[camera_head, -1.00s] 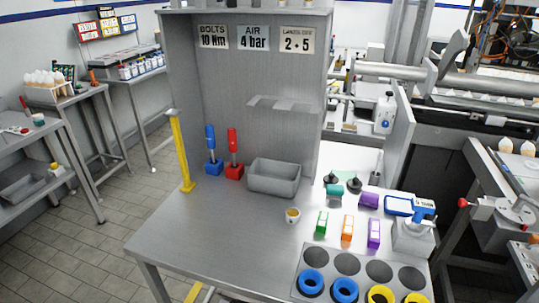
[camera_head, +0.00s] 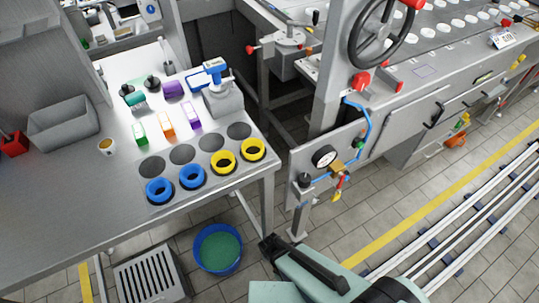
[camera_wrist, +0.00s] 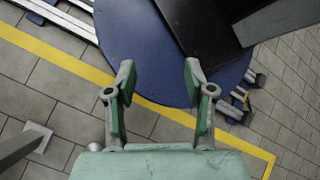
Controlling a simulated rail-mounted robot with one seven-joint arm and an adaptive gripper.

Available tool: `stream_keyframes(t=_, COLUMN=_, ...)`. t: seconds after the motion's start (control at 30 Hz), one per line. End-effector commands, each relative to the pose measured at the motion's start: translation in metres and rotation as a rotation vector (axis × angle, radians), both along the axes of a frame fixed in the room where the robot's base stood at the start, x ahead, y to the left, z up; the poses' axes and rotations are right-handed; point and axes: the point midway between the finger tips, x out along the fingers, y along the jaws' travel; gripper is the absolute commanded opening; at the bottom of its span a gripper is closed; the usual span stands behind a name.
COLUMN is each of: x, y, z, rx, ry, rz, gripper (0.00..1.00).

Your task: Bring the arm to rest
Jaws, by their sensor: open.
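My gripper (camera_wrist: 158,75) shows in the wrist view with its two green-padded fingers spread apart. Nothing is held between them. The fingers point over the tiled floor (camera_wrist: 60,88) and its yellow line (camera_wrist: 60,55), away from any bench object. In the head view, part of my pale green and black arm shows at the bottom, right of the bench and low over the floor. I cannot make out the fingertips in that view.
The steel bench (camera_head: 70,215) stands at left with blue rings, yellow rings, coloured blocks and a grey bin (camera_head: 65,125). A green-filled blue bucket (camera_head: 218,250) and a floor grate (camera_head: 150,277) lie below. A machine with a handwheel (camera_head: 383,30) stands right; rails (camera_head: 470,220) cross the floor.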

Motion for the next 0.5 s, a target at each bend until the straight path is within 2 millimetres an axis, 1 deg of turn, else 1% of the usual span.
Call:
stream_keyframes(t=0.03, x=-0.001, y=-0.011, z=0.023, rx=-0.014, ry=-0.006, rz=-0.055, gripper=0.54)
stream_keyframes(t=0.1, x=0.002, y=-0.018, z=0.039, rx=-0.025, ry=-0.036, rz=-0.151, gripper=0.54)
stream_keyframes(t=0.5, x=0.019, y=-0.054, z=0.117, rx=-0.126, ry=-0.215, rz=-0.752, gripper=0.54)
